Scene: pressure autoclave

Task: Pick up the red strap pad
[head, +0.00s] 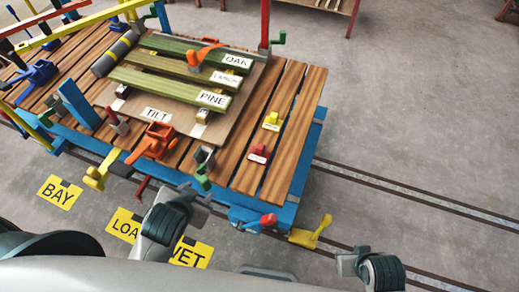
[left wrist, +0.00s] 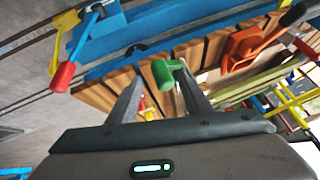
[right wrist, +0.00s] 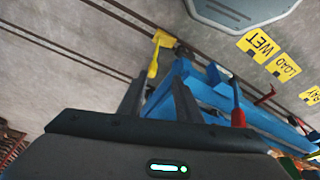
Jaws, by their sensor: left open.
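The red strap pad (head: 259,150) sits on the wooden slats near the right end of the blue-framed cart, with a white label at its front. A yellow pad (head: 271,121) sits just beyond it. My left gripper (head: 198,193) is open and empty at the cart's front edge, to the lower left of the red pad and apart from it. In the left wrist view a green handle (left wrist: 163,75) shows between the spread left fingers. A small red part there is mostly hidden. My right gripper (head: 348,262) is open and empty over the floor, right of the cart.
A board stack labelled OAK, LARCH and PINE (head: 212,98) lies on the cart behind an orange clamp (head: 155,141). A red-tipped lever (head: 268,219) and yellow pedal (head: 311,233) stick out at the front right corner. The floor to the right is clear apart from rails.

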